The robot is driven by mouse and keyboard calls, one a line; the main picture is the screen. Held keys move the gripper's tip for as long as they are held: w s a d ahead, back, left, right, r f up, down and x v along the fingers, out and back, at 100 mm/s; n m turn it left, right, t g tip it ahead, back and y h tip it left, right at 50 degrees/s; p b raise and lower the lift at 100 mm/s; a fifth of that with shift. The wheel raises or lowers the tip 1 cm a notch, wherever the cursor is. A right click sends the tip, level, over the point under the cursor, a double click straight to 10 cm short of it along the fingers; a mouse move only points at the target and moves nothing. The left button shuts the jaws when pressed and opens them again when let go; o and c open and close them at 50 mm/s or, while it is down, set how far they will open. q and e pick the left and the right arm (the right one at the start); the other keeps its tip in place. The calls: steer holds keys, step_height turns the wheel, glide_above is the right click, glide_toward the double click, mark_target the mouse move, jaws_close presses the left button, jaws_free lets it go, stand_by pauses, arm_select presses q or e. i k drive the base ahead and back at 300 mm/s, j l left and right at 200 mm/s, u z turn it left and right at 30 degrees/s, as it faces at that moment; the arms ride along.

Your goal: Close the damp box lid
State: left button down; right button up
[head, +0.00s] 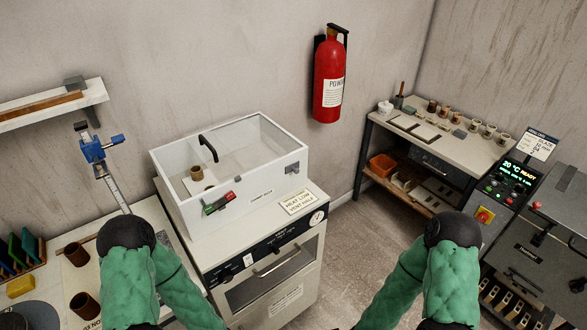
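The damp box (261,198) is a white box standing on top of a white cabinet, left of the picture's middle. Its top has a white frame with a clear panel, and a black curved handle (208,148) shows over it. I cannot tell from this angle whether the lid is fully shut or raised. A small brown pot (197,173) shows inside. A small red and green piece (218,203) sits at the box's front left. Both my grippers are out of view; only my green-sleeved arms show at the bottom, apart from the box.
The white cabinet (270,285) has a drawer handle and a dial. A table with brown cups (84,303) is at left, below a wall shelf (45,110). A fire extinguisher (328,80) hangs behind. A workbench (455,148) and grey machine (540,245) stand right. Floor (350,240) between is clear.

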mark_target(203, 141)
steer(key=i+l+z, duration=0.2)
steer(key=z, duration=0.25)
steer(key=i+l+z, duration=0.2)
steer(key=z, duration=0.25)
steer(key=i, duration=0.1)
